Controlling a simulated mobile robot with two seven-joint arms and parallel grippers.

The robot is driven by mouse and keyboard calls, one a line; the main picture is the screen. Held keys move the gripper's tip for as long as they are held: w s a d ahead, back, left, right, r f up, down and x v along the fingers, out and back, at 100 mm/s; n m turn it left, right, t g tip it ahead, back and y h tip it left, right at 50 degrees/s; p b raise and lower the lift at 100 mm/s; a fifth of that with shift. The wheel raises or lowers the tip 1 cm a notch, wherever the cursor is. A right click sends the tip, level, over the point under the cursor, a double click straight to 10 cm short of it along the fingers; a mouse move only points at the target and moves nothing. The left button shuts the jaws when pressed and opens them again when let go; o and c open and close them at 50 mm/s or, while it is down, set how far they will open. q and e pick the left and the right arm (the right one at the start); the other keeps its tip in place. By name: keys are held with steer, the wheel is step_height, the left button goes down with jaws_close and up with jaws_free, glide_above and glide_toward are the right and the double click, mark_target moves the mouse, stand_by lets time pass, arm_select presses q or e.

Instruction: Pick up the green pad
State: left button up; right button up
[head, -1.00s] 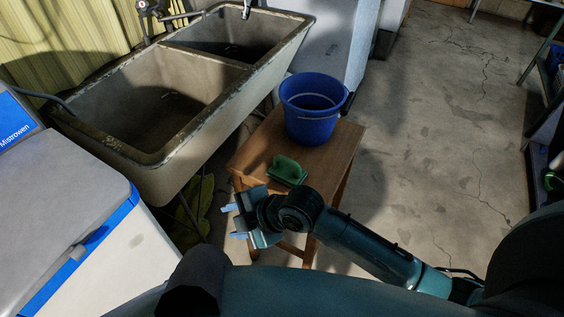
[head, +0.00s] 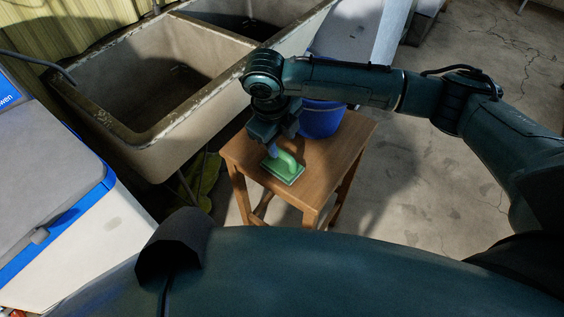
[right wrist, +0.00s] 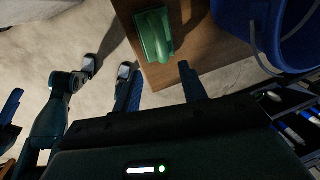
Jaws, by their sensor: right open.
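The green pad (head: 286,173), a flat block with a raised handle, lies on the wooden stool near its front left edge. My right gripper (head: 273,146) is above and just behind the pad in the head view, pointing down. In the right wrist view the gripper (right wrist: 161,76) is open, its two fingers apart with nothing between them. There the pad (right wrist: 154,36) lies beyond the fingertips. I cannot tell whether a fingertip touches the handle.
The wooden stool (head: 335,165) also bears a blue bucket (head: 320,120), partly hidden behind my right arm. A concrete double sink (head: 150,110) stands to the left and behind. A white and blue appliance (head: 50,195) is at the left. Floor at the right is clear.

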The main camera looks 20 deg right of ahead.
mark_target(287, 156)
steer(key=f, duration=0.4)
steer(key=shift+w+d+f, duration=0.1)
steer(key=shift+w+d, duration=0.15)
steer(key=shift+d, duration=0.15)
steer(key=f, duration=0.3)
steer(key=d+f, duration=0.1)
steer(key=f, duration=0.1)
steer(key=shift+w+d, duration=0.1)
steer(key=shift+w, duration=0.25)
steer(key=shift+r, duration=0.1)
jaws_close()
